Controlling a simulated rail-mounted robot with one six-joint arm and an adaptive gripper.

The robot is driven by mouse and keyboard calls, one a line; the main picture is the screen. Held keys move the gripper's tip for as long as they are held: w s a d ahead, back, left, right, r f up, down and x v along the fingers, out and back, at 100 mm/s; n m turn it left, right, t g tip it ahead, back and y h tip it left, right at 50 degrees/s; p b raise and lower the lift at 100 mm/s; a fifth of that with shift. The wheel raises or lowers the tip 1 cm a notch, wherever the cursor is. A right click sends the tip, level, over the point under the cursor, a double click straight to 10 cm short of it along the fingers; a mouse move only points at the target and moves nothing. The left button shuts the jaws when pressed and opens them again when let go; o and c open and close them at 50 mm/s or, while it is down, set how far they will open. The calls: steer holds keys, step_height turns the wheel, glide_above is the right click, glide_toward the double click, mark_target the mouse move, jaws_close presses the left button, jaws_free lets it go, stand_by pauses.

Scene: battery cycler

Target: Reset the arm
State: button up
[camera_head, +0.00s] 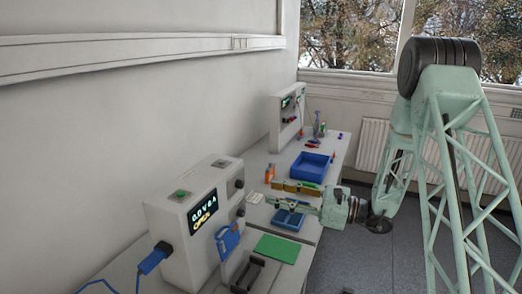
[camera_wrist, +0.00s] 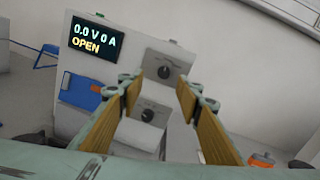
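My gripper (camera_head: 270,193) reaches left from the wrist over the bench, at the side of the white battery cycler (camera_head: 205,178). In the wrist view, the two tan-padded fingers of my gripper (camera_wrist: 157,92) stand wide apart with nothing held between them. The cycler's front panel (camera_wrist: 138,50) with its dark knobs shows beyond and between the fingers. Its display (camera_wrist: 92,42) reads 0.0 V 0 A and OPEN. A blue cable plug (camera_head: 154,258) is at the cycler's near side.
A blue holder (camera_head: 228,241), a green mat (camera_head: 277,248), a small blue tray (camera_head: 286,219) and a larger blue bin (camera_head: 307,178) are on or at the bench. Another white instrument (camera_head: 287,116) stands farther back.

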steer(key=s+a+r+n+g+h+b, duration=0.1)
steer(key=s+a+r+n+g+h, duration=0.2)
steer(key=s, duration=0.7)
steer(key=s+a+r+n+g+h, duration=0.1)
steer(key=s+r+n+g, duration=0.3)
steer(key=s, duration=0.5)
steer(key=s+a+r+n+g+h+b, duration=0.15)
steer(key=s+r+n, duration=0.3)
steer(key=s, duration=0.55)
steer(key=s+d+n+h, duration=0.4)
steer(key=s+d+h, duration=0.15)
steer(key=s, duration=0.75)
steer(key=s+d+r+n+t+h, duration=0.1)
steer(key=s+d+n+t+h, duration=0.1)
steer(key=d, duration=0.4)
steer(key=s+d+r+n+t+h+b, duration=0.1)
steer(key=s+d+r+n+t+h, duration=0.1)
steer(key=s+d+t+h, duration=0.2)
steer(key=shift+s+d, duration=1.25)
steer(key=shift+d, duration=0.45)
steer(key=shift+r, duration=0.1)
